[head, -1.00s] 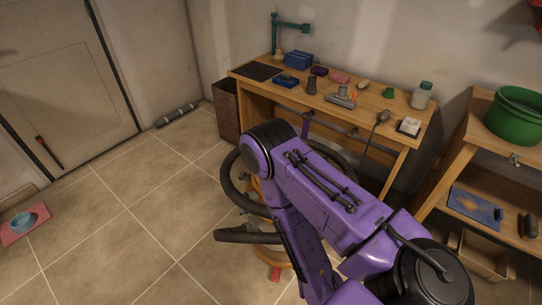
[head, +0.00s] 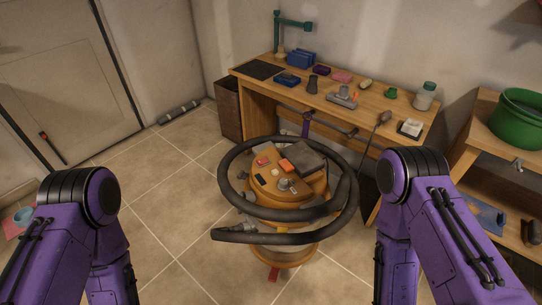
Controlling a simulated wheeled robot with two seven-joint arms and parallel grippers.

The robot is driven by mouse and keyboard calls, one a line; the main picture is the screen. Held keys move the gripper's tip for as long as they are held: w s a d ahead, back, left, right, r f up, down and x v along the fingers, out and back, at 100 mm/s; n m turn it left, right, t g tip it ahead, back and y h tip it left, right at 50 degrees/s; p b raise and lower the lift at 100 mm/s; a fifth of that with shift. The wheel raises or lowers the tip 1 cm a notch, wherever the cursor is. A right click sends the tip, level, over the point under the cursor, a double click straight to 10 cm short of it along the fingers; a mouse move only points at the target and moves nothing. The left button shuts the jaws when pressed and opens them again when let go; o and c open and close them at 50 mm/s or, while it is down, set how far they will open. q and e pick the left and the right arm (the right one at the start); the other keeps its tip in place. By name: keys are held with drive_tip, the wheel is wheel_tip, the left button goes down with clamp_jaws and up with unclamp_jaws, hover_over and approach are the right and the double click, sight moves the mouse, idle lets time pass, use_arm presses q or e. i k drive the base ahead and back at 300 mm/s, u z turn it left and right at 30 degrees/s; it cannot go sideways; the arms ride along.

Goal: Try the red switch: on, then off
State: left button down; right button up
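An orange shop vacuum (head: 262,186) with a dark hose (head: 232,236) coiled around its top stands on the tiled floor in the middle of the head view. A small red part (head: 263,161), which looks like the red switch, sits on its top panel; whether it is on or off is too small to tell. An orange block and a grey knob (head: 284,184) sit near it. My left and right arms show as purple links on either side of the vacuum, apart from it. Both grippers are outside the view.
A wooden workbench (head: 397,112) with tools and small items stands behind the vacuum. A shelf unit (head: 476,124) with a green tub (head: 521,116) is at the right. The floor left of the vacuum is clear. A red pedal-like piece (head: 273,274) is at the vacuum's foot.

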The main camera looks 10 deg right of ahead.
sight(260, 161)
drive_tip(key=z, duration=0.25)
drive_tip(key=i, duration=0.8)
drive_tip(key=z, duration=0.6)
